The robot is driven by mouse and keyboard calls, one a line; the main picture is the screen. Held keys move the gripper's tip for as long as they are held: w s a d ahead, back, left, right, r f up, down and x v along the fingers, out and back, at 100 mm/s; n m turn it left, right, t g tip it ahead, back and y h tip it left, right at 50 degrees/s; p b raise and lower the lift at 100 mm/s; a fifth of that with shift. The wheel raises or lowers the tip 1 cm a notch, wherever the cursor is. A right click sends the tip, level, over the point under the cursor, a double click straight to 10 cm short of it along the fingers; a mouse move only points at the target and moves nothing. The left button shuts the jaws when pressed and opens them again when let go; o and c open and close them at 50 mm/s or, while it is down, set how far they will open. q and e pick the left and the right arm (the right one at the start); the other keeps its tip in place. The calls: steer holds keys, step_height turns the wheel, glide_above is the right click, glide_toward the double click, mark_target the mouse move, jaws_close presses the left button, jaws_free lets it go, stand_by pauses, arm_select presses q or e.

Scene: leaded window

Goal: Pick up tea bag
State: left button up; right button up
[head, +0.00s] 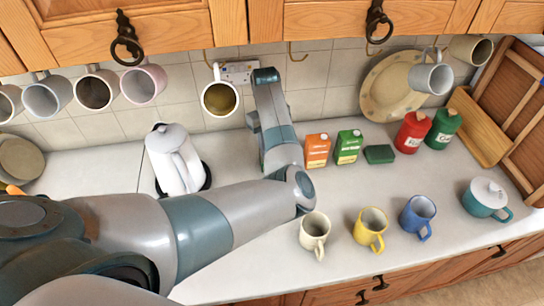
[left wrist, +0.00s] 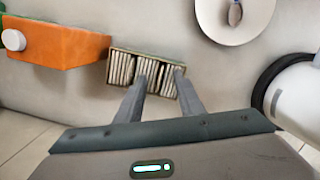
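Several pale tea bags (left wrist: 122,69) stand in rows in an open, divided tea box (left wrist: 111,52) in the left wrist view. My left gripper (left wrist: 162,73) has its two fingers apart, with the tips over the middle and right part of the box. Tea bags show in the gap between the fingers. I cannot tell whether the fingertips touch any bag. In the head view my left arm hides the gripper and the tea box. My right gripper is in neither view.
An orange carton (head: 317,150) stands beside a green carton (head: 348,146). A white kettle (head: 173,160) is left of my forearm. A white saucer (left wrist: 262,32) with a spoon lies near the tea box. Cream (head: 314,230), yellow (head: 369,232) and blue mugs (head: 417,218) stand in front.

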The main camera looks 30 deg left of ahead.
arm_select(q)
jaws_close()
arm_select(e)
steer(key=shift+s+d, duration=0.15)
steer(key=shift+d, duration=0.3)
arm_select(q)
steer(key=shift+w+r, duration=0.1)
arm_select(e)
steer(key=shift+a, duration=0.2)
